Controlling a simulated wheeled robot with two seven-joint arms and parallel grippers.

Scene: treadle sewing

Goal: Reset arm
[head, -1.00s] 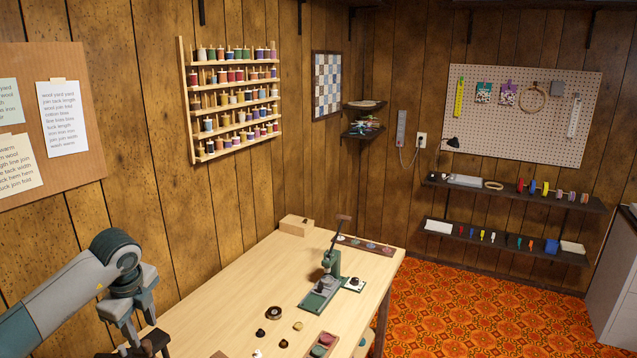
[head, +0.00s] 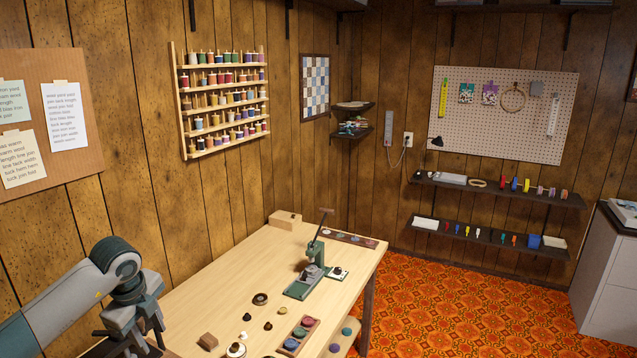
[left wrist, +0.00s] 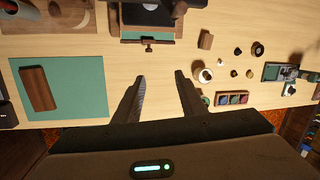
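My left arm comes in from the left in the head view, with its wrist low over the near left part of the wooden table (head: 215,285). My left gripper also shows in the left wrist view (left wrist: 160,80), where its two dark fingers are spread apart with nothing between them. It is above the table, between a green mat (left wrist: 75,75) and several small round pieces. In the head view its fingertips are hard to make out at the bottom left. My right gripper is in neither view.
A green hand press (head: 313,265) stands on the table. A tray of coloured discs (head: 300,333) and several small dark and light pieces lie nearer. A wooden block (left wrist: 38,88) rests on the mat. A thread rack (head: 222,105) hangs on the wall. Red patterned floor lies beyond.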

